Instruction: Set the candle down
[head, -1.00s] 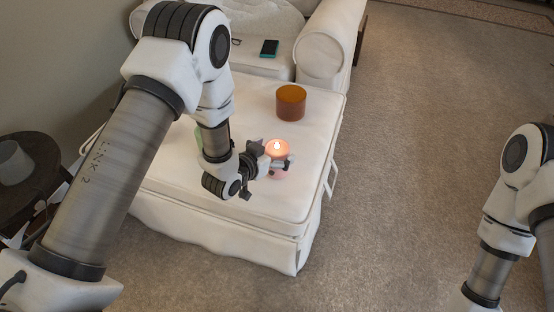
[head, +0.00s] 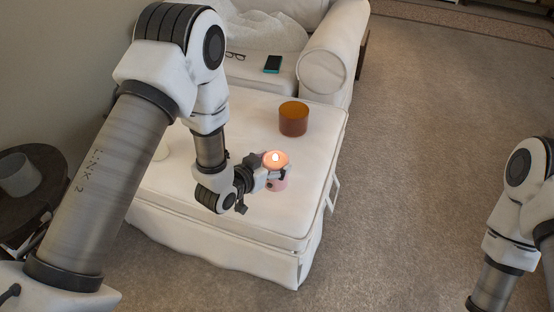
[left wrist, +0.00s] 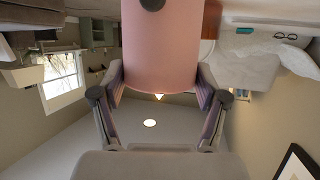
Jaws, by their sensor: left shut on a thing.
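A lit pink candle (head: 278,184) is upright over the white ottoman (head: 240,222), near the middle of its top. My left gripper (head: 272,171) is shut around the candle's side. In the left wrist view, which is upside down, the pink candle (left wrist: 160,45) fills the space between both fingers and its flame tip shows at the rim. I cannot tell whether the candle's base touches the ottoman. My right gripper is out of view; only part of the right arm shows at the right edge.
An amber cup (head: 293,120) stands on the ottoman behind the candle. A phone (head: 272,64) and glasses (head: 235,56) lie on the sofa. The ottoman top is clear right of the candle.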

